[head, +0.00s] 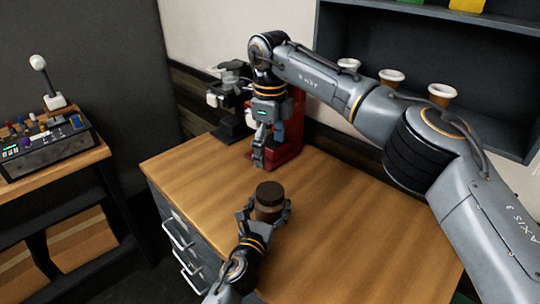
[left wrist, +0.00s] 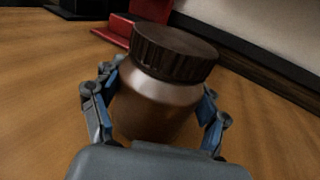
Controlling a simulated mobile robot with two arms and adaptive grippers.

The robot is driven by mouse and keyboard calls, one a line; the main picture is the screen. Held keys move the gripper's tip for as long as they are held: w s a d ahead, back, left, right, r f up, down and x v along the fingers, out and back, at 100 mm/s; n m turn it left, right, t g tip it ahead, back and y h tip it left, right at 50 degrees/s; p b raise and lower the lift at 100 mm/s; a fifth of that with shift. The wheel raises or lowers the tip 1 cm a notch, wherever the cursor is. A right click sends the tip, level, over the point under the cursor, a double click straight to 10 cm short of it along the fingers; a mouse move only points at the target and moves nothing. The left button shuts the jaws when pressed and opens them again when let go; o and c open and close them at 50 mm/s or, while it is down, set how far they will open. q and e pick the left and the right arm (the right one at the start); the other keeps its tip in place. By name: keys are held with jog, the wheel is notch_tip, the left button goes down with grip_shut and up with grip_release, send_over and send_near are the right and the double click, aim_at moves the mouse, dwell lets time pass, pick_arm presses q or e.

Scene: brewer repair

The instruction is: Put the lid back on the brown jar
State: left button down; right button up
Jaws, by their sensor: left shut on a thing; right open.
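The brown jar (head: 268,212) stands on the wooden table, and it fills the middle of the left wrist view (left wrist: 152,105). The dark brown ridged lid (head: 269,189) sits on the jar's mouth; it also shows in the left wrist view (left wrist: 172,50). I cannot tell whether it is screwed tight. My left gripper (head: 266,212) is shut around the jar's body, with a finger on each side, seen also in the left wrist view (left wrist: 158,112). My right gripper (head: 259,158) points down, open and empty, behind and above the jar, apart from the lid.
A red machine (head: 291,140) and a black-and-grey machine (head: 232,105) stand at the table's back. Several paper cups (head: 440,93) are on the shelf at upper right. A control box (head: 45,148) with a lever sits on the left table. The wooden tabletop (head: 355,225) is clear right of the jar.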

pick_arm(q)
grip_release()
jog(key=v, duration=1.2)
